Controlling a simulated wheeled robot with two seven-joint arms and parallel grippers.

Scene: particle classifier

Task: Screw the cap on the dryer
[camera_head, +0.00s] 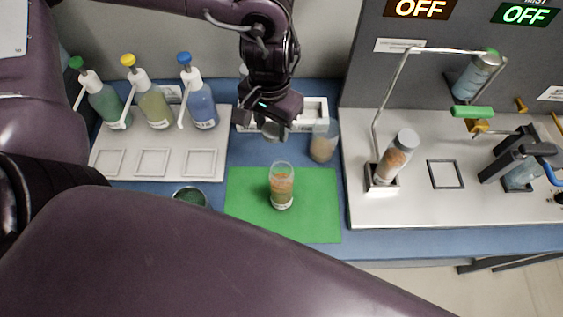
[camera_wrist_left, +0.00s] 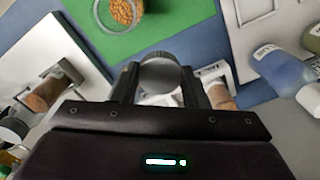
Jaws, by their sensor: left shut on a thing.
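The dryer, a clear glass tube partly filled with orange-brown beads (camera_head: 281,190), stands upright on the green mat, its top uncovered. In the left wrist view its open round mouth and beads (camera_wrist_left: 122,12) show at the top edge. My left gripper (camera_head: 272,122) is shut on a grey round cap (camera_head: 272,132), held above and behind the dryer, apart from it. The cap (camera_wrist_left: 160,78) also shows between the fingers in the left wrist view. My right gripper is not in view.
A white holder (camera_head: 315,112) and another bead container (camera_head: 323,142) stand just behind the green mat (camera_head: 245,215). Several pump bottles (camera_head: 157,108) stand on the left rack. A capped bead tube (camera_head: 397,155) and a bent pipe occupy the right station.

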